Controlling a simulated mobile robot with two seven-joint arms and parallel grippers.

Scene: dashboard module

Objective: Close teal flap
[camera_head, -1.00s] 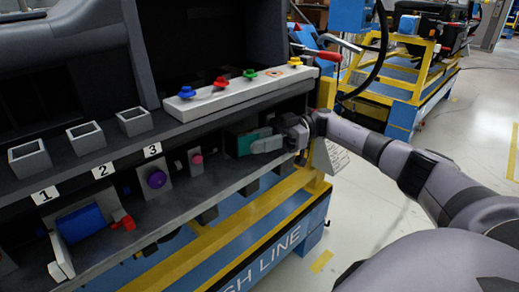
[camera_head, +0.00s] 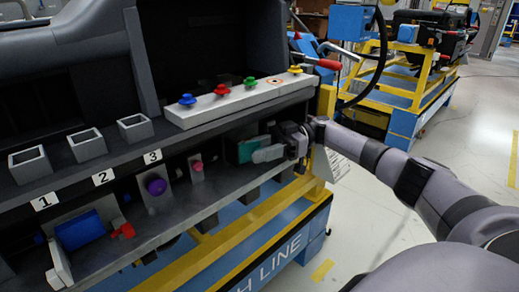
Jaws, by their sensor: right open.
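The teal flap (camera_head: 246,149) sits in the lower shelf of the dashboard module, at its right end. A light grey rounded piece (camera_head: 267,154) lies in front of its right part; I cannot tell whether it belongs to the flap or to my gripper. My right gripper (camera_head: 283,142) is open, just right of the flap, with its arm coming in from the right. Whether it touches the flap is not clear. The flap's right edge is partly hidden, and its angle is hard to read. My left gripper is not in view.
On the same shelf are a pink knob (camera_head: 197,166), a purple knob (camera_head: 156,186) and a blue box-like part (camera_head: 80,230). A light bar (camera_head: 238,100) with several coloured buttons runs above the flap. A yellow post (camera_head: 325,101) stands close behind my right gripper.

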